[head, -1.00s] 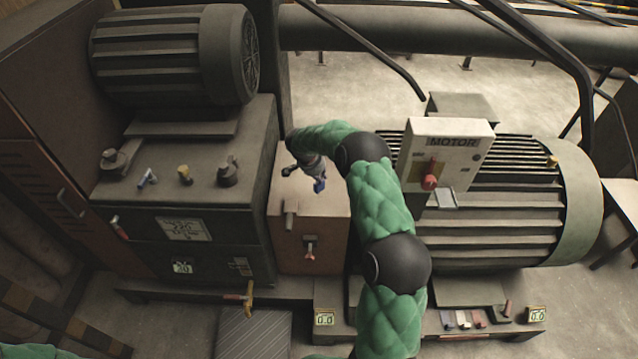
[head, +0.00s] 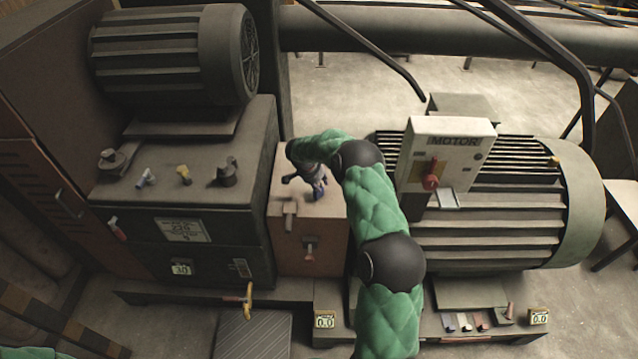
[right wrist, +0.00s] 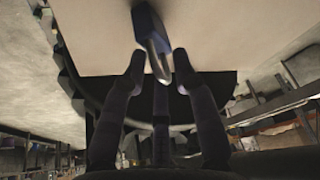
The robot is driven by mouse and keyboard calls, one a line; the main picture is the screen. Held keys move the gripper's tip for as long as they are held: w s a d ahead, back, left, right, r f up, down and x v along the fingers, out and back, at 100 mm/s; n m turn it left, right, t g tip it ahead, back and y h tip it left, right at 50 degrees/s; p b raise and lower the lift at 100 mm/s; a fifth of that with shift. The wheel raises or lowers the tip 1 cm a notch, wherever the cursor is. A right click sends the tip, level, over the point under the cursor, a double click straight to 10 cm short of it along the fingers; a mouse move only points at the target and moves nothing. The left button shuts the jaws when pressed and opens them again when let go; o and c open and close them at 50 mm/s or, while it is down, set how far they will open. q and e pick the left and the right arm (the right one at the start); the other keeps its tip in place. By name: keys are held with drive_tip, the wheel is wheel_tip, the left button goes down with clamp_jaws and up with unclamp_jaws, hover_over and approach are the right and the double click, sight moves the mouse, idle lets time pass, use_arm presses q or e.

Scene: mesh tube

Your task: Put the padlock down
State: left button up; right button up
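The padlock, with a dark blue body and a grey shackle, shows in the right wrist view (right wrist: 148,28) against a pale surface. In the head view it is a small bluish shape (head: 321,199) at the top of the brown box (head: 310,230). My right gripper (head: 308,186) reaches down over that box top. In the right wrist view its dark fingers (right wrist: 160,66) stand apart, with the shackle end between their tips and the padlock body beyond them. I cannot tell whether the padlock fully rests on the box. My left gripper is out of view.
A motor with a white switch box (head: 450,155) stands right of my right arm. A dark cabinet (head: 185,180) with several small handles on top stands left of the brown box. A handle (head: 310,250) sticks out of the box front.

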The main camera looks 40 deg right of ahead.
drive_tip(key=shift+r, duration=0.1)
drive_tip(key=shift+r, duration=0.1)
drive_tip(key=w+p+v, duration=0.1)
drive_tip(key=p+v, duration=0.2)
drive_tip(key=v, duration=0.9)
drive_tip(key=s+a+f+n+y, duration=0.1)
drive_tip(key=a+f, duration=0.2)
drive_tip(key=s+a+f+n+y, duration=0.1)
drive_tip(key=a+f+n, duration=0.1)
drive_tip(key=a+f, duration=0.2)
drive_tip(key=s+a+f+n+y, duration=0.1)
drive_tip(key=a+f, duration=0.2)
drive_tip(key=a, duration=0.1)
drive_tip(key=shift+s+a+f, duration=0.2)
drive_tip(key=shift+s, duration=0.15)
drive_tip(key=s+a+f+n+y, duration=0.3)
drive_tip(key=s+a+f+n, duration=0.35)
drive_tip(key=a, duration=0.65)
drive_tip(key=s+a+f+n, duration=0.1)
drive_tip(key=s+a+f, duration=0.1)
drive_tip(key=s, duration=0.5)
drive_tip(key=s+a+f+n+y, duration=0.1)
drive_tip(key=s+a, duration=0.4)
drive_tip(key=s, duration=0.2)
drive_tip(key=s+a+f+n+y, duration=0.1)
drive_tip(key=s+a+f+n, duration=0.1)
drive_tip(key=s+a, duration=0.2)
drive_tip(key=s, duration=0.3)
drive_tip(key=shift+a+f, duration=0.25)
drive_tip(key=shift+f, duration=0.05)
